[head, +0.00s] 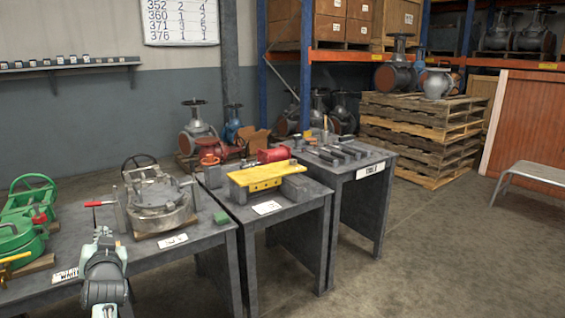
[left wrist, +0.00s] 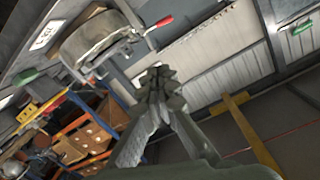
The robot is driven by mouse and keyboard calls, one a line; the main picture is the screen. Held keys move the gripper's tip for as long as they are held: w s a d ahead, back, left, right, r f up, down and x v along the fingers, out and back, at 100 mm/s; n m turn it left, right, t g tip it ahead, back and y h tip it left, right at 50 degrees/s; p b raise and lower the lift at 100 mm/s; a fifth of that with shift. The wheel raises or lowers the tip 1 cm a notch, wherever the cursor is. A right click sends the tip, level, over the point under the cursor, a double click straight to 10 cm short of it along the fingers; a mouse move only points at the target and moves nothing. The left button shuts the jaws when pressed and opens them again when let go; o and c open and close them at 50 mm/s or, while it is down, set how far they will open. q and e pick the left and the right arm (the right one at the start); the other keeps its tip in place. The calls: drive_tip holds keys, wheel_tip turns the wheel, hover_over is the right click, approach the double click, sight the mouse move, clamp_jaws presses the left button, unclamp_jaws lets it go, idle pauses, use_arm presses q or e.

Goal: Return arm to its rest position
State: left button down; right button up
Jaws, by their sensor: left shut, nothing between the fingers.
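My left gripper (head: 104,240) rises from the bottom left of the head view, in front of the near edge of the left grey table (head: 200,240). In the left wrist view its fingers (left wrist: 158,82) are closed together with nothing between them. A grey metal fixture with a red-handled clamp (head: 158,203) stands on that table behind the gripper, apart from it. The fixture also shows at the top of the left wrist view (left wrist: 100,40). My right gripper is in neither view.
Green valves (head: 25,225) sit at the table's left end. Further tables hold a yellow bar (head: 265,176), a red cylinder (head: 273,154) and dark tools (head: 340,153). Stacked pallets (head: 420,135) and a bench (head: 535,172) stand at the right. The floor (head: 440,250) there is clear.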

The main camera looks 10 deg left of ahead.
use_arm(q)
drive_tip(key=d+f+m+g+h, duration=0.1)
drive_tip(key=d+f+m+h, duration=0.2)
drive_tip(key=f, duration=0.5)
drive_tip(key=d+f+h, duration=0.2)
drive_tip(key=d+f, duration=0.4)
drive_tip(key=f, duration=0.3)
drive_tip(key=s+d+f+m+g+h, duration=0.1)
drive_tip(key=s+d+f+g+h, duration=0.2)
drive_tip(key=s+d+f, duration=0.6)
drive_tip(key=s+d+f+m+g+h, duration=0.2)
drive_tip(key=s+d+f, duration=0.8)
drive_tip(key=s+f, duration=0.6)
drive_tip(key=g+h, duration=0.1)
drive_tip(key=g, duration=0.1)
drive_tip(key=shift+d+g, duration=0.2)
drive_tip(key=shift+g, duration=0.2)
drive_tip(key=shift+w, duration=0.15)
